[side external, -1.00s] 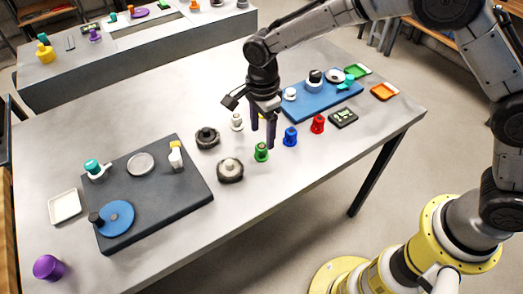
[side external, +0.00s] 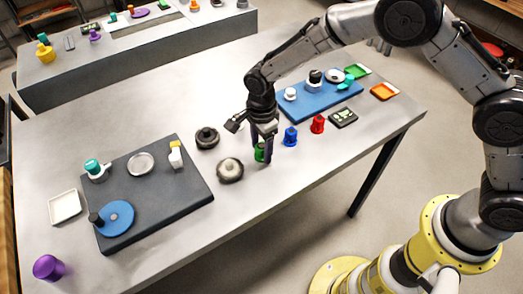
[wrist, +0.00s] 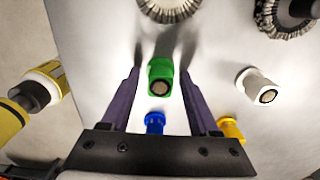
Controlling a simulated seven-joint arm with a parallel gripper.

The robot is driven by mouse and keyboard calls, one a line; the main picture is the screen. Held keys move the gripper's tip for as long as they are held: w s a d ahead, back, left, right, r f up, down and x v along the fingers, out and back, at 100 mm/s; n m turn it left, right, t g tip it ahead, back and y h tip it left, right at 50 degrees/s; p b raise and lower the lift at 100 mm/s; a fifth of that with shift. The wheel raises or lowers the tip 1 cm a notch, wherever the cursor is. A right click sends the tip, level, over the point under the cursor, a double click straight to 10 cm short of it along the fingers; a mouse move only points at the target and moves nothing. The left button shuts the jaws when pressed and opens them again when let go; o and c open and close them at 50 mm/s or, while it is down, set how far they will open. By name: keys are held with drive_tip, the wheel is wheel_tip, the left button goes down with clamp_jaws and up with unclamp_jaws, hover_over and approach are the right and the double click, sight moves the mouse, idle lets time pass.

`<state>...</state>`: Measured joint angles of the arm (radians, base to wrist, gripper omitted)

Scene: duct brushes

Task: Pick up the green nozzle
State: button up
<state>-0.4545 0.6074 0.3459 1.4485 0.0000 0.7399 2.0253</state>
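The green nozzle (side external: 260,153) stands on the table between the duct brushes and the blue nozzle. In the wrist view the green nozzle (wrist: 160,77) sits between the two dark fingers of my gripper (wrist: 161,80), with a visible gap on each side. My gripper (side external: 262,155) is open and low around the nozzle in the side view, its fingers partly hiding it. I cannot tell whether the fingertips touch the table.
A blue nozzle (side external: 290,137) and a red nozzle (side external: 318,124) stand to the right. Two round brushes, one grey (side external: 230,170) and one dark (side external: 207,138), lie to the left. A white nozzle (wrist: 257,86) and a yellow one (wrist: 231,128) are close by in the wrist view.

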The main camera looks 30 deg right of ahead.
clamp_jaws()
drive_tip(key=shift+r, duration=0.2)
